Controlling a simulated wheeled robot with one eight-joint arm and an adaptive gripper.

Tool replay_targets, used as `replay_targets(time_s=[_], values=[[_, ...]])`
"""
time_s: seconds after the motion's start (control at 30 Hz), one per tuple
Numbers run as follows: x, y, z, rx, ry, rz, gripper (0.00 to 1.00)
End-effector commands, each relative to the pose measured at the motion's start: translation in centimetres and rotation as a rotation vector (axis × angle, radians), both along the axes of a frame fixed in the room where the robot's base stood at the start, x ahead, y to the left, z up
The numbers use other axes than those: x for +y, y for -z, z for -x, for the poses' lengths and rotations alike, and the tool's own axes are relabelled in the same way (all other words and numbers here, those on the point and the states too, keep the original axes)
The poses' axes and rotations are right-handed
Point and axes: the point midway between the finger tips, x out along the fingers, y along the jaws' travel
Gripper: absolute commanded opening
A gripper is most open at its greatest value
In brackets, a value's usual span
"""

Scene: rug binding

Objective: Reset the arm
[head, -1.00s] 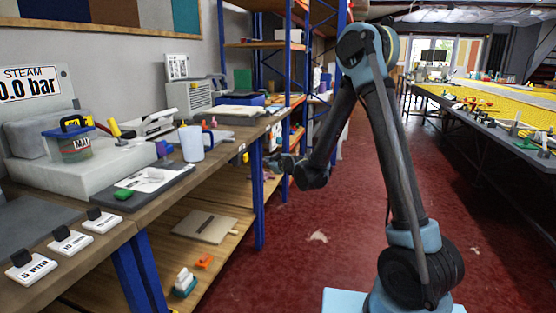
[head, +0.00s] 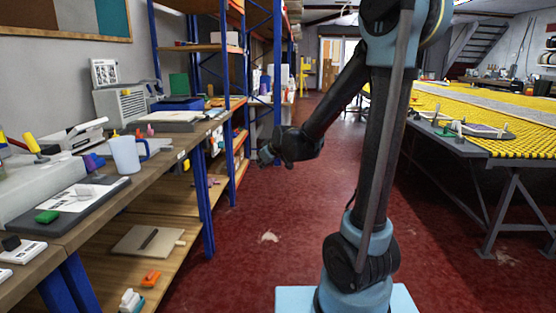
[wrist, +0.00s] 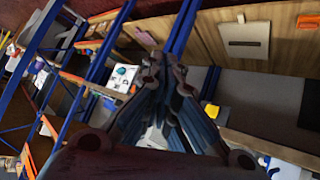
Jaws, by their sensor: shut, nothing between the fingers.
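My arm rises from its light-blue base in the head view and bends over at the elbow, with the forearm sloping down to the left. My gripper (head: 266,154) hangs over the aisle, to the right of the wooden workbench (head: 150,168) and apart from it. In the wrist view my gripper (wrist: 172,128) shows with its fingers drawn together and nothing between them. Beyond the fingers are the bench's lower shelf and blue posts, seen tilted.
Blue racking (head: 263,70) stands behind. A table with a yellow mat (head: 500,118) is at right. The red floor (head: 240,262) between is mostly clear, with a pale scrap (head: 269,237).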

Motion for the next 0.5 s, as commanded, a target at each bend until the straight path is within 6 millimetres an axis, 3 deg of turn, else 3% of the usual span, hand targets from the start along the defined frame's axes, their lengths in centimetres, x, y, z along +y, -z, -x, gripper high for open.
replay_targets(time_s=[0.1,0.5], values=[[-3.4,-0.1,2.3,0.060,0.055,0.008,0.00],[-12.8,0.7,11.1,0.263,0.248,0.033,0.00]])
